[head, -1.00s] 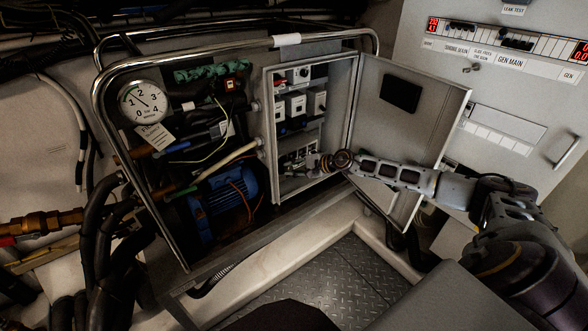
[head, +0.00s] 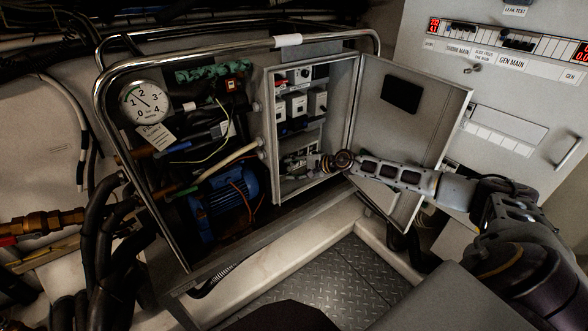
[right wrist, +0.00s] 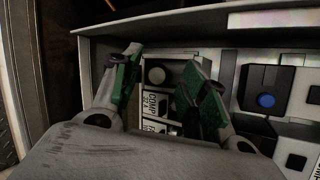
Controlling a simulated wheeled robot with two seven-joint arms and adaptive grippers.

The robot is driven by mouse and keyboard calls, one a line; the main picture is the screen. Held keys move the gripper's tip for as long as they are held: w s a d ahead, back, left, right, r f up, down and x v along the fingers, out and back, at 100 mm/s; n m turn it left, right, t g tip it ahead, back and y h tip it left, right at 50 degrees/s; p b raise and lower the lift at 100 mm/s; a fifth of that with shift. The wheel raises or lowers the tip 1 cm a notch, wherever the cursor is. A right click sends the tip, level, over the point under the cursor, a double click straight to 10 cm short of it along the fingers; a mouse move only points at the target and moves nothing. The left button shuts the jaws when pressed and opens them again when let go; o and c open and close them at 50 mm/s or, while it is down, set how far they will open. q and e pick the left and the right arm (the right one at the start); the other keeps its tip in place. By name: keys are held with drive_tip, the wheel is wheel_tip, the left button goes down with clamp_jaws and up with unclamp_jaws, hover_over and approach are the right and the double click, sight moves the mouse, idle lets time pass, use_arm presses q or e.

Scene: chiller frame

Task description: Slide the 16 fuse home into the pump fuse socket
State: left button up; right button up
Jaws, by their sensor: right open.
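My right gripper (head: 306,168) reaches into the open grey cabinet (head: 356,95), at the row of fuse sockets (head: 300,152) low inside it. In the right wrist view its two green-padded fingers (right wrist: 164,92) are open and apart. Between them shows a light panel with a dark round fuse or socket face (right wrist: 160,73) and a label reading COMP 32 A (right wrist: 155,104). A second label below it is partly hidden. I see no clear contact with the fingers. I cannot make out a 16 marking or the pump label. My left gripper is not in view.
The cabinet door (head: 410,105) stands open to the right, with my right arm passing in front of it. Switches (head: 297,105) sit above the sockets. A blue motor (head: 222,200) stands left of the cabinet.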

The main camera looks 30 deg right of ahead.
drive_tip(key=shift+s+d+r, duration=0.1)
drive_tip(key=shift+s, duration=0.05)
drive_tip(key=v, duration=0.7)
idle(0.7)
drive_tip(key=shift+m, duration=0.3)
idle(1.3)
